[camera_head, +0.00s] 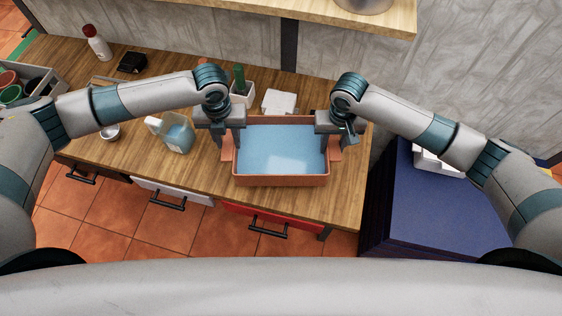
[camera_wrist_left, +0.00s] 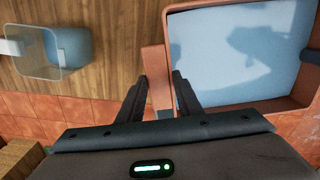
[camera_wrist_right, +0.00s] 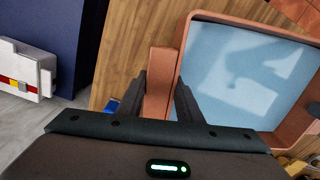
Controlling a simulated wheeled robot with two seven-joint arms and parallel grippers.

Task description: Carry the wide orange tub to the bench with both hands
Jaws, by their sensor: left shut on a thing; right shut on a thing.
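The wide orange tub (camera_head: 281,181), filled with a pale blue surface, is over the right end of the wooden bench (camera_head: 190,175), near its front edge. It looks level; I cannot tell whether its base touches the bench top. My left gripper (camera_head: 229,143) is shut on the tub's left handle (camera_wrist_left: 157,82), seen between the fingers in the left wrist view. My right gripper (camera_head: 336,143) is shut on the right handle (camera_wrist_right: 160,80), seen between the fingers in the right wrist view. The tub's underside is hidden.
A clear jug with blue liquid (camera_head: 179,140) stands just left of the tub. A potted cactus (camera_head: 241,88) and a white object (camera_head: 279,101) are behind it. A small bowl (camera_head: 110,133) is further left. A wooden shelf (camera_head: 360,18) is above; a blue cabinet (camera_head: 430,205) stands right.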

